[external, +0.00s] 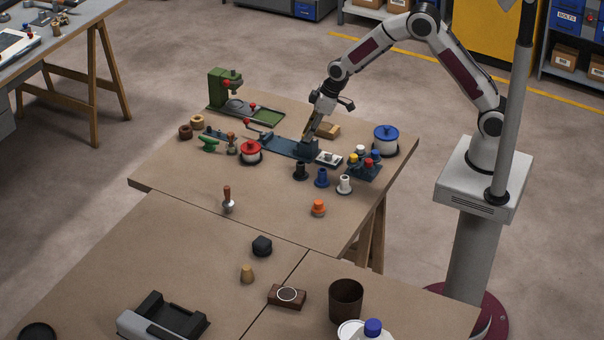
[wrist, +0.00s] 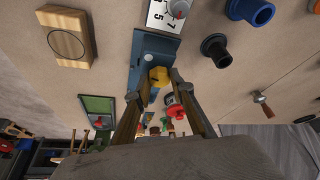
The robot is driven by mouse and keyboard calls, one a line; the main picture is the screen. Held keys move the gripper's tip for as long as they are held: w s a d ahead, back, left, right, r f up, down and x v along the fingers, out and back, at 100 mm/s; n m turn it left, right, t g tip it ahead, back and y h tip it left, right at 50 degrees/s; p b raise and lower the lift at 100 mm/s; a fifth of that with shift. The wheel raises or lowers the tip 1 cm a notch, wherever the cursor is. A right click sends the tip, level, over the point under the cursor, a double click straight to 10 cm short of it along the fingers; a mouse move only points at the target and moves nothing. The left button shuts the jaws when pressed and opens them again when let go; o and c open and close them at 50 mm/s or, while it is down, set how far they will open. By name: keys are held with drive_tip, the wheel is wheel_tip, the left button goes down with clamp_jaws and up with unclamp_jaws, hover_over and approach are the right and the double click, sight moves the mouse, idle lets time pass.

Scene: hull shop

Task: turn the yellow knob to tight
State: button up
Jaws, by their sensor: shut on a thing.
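The yellow knob (wrist: 158,76) shows in the wrist view, set on the end of a blue metal fixture (wrist: 160,48). My gripper (wrist: 156,82) has its two fingers on either side of the knob and is shut on it. In the external view my gripper (external: 307,137) points down at the right end of the same blue fixture (external: 280,148). The knob cannot be made out there, hidden by the fingers. No mark showing how tight the knob is can be read.
A numbered white plate with a grey knob (wrist: 178,9) lies beside the fixture. Around it stand a wooden block (external: 327,130), a red-lidded pot (external: 251,152), a blue-lidded pot (external: 386,141) and black, blue and white spools. The table's front left is mostly clear.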

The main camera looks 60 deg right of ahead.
drive_tip(key=shift+s+a+m+h, duration=0.15)
drive_tip(key=shift+m+h, duration=0.65)
drive_tip(key=shift+m, duration=1.2)
drive_tip(key=shift+a+m+h, duration=0.1)
drive_tip(key=shift+m+h, duration=0.6)
drive_tip(key=shift+m, duration=1.2)
drive_tip(key=o, duration=1.1)
drive_tip(key=shift+r, duration=0.4)
drive_tip(key=d+v, duration=0.1)
drive_tip(key=v, duration=1)
drive_tip(key=shift+s+a, duration=0.3)
drive_tip(key=shift+a, duration=0.2)
drive_tip(key=shift+n, duration=0.3)
